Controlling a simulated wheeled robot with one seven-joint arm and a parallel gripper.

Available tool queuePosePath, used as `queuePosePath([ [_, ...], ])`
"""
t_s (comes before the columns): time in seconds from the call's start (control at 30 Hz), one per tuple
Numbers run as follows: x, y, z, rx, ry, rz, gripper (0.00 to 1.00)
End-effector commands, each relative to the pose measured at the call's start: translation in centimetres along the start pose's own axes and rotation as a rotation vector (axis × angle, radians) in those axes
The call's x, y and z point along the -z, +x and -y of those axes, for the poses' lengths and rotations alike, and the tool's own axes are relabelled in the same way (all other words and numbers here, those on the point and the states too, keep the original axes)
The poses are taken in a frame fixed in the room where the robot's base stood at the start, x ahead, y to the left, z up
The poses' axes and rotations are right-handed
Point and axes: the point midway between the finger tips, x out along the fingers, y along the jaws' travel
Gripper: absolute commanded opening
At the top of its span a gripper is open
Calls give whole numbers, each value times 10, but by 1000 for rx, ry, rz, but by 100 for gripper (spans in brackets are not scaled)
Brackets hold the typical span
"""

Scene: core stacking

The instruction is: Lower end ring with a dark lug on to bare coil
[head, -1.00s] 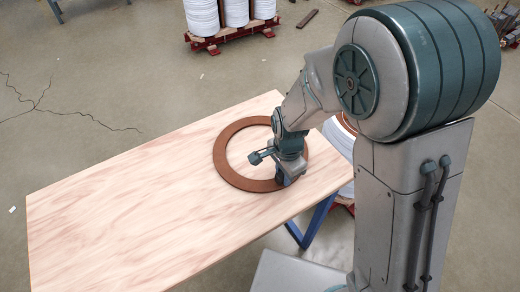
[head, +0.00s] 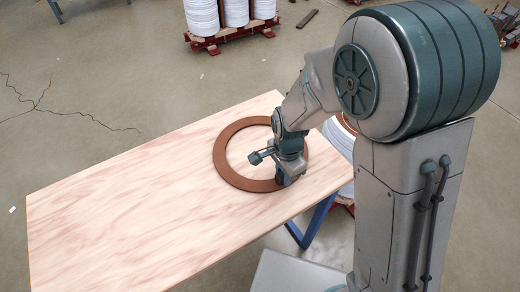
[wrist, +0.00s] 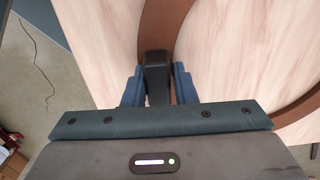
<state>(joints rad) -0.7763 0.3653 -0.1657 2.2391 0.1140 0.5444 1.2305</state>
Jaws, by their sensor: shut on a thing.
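The brown end ring (head: 228,172) lies flat on, or very close over, the pale wooden table, near its right end. Its rim also shows in the wrist view (wrist: 163,25). In the wrist view its dark lug (wrist: 156,72) sits between the two blue fingers of my gripper (wrist: 157,82), which is shut on it. In the head view my gripper (head: 284,178) is at the ring's near right side, and the lug is hidden there. A white coil (head: 340,138) stands beyond the table's right end, partly behind my arm; something brown shows at its top.
The wooden table (head: 110,215) is bare to the left of the ring. More white coils (head: 236,12) stand on a red pallet (head: 229,38) at the back. A dark flat bar (head: 307,18) lies on the floor. The floor between is mostly clear.

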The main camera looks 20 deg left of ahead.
Motion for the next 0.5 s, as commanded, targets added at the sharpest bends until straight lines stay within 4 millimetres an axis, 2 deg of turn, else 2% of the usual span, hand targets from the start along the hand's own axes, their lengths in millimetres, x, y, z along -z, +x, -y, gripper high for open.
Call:
queuePosePath([
  [0.5,0,-19,0,0,0,0,0],
])
